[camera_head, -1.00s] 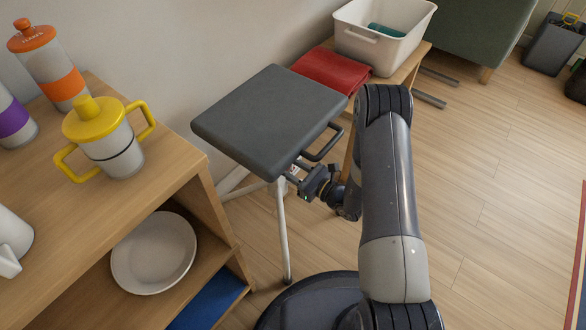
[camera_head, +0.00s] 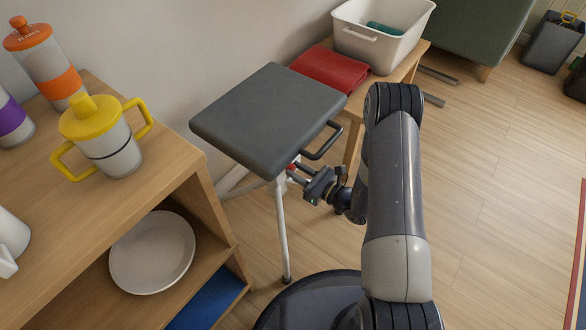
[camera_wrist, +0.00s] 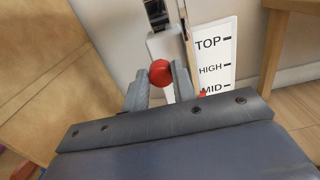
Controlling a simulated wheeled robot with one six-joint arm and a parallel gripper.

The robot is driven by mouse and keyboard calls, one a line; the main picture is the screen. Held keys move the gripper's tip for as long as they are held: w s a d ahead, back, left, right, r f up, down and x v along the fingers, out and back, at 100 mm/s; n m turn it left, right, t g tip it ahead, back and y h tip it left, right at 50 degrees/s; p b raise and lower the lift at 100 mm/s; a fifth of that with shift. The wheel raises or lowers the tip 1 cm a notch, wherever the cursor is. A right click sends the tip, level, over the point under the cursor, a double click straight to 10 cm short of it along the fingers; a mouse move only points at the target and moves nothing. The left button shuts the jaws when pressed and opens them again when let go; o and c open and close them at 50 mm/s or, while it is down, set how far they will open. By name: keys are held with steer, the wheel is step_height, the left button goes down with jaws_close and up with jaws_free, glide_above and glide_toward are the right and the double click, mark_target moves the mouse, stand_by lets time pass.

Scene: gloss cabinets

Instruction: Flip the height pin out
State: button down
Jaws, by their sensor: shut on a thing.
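The height pin's round red knob (camera_wrist: 160,72) sits between my fingertips in the wrist view. My gripper (camera_wrist: 162,76) is shut on it; the pin behind the knob is mostly hidden. In the head view, my gripper (camera_head: 294,171) is under the right front edge of a grey-topped stand (camera_head: 268,115), and a bit of red shows at the fingertips. A white scale plate (camera_wrist: 214,52) marked TOP, HIGH and MID stands just right of the knob. A small red pointer (camera_wrist: 202,94) shows beside MID, partly hidden by my gripper.
A black handle (camera_head: 325,143) juts from the stand's edge just above my gripper. A wooden shelf (camera_head: 190,165) with cups and a plate stands left. A low bench with a white bin (camera_head: 395,55) and red cloth (camera_head: 330,68) stands behind. Open floor lies right.

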steer(key=shift+s+d, duration=0.1)
steer(key=c, duration=1.1)
jaws_free()
steer(key=shift+c, duration=0.2)
steer(key=shift+d, duration=0.1)
steer(key=p+v, duration=0.2)
steer(key=v, duration=0.8)
steer(key=shift+s+d, duration=0.25)
steer(key=shift+s, duration=0.05)
steer(key=b+x, duration=0.1)
steer(key=x, duration=1.1)
steer(key=shift+w+b, duration=0.15)
steer(key=shift+b, duration=0.2)
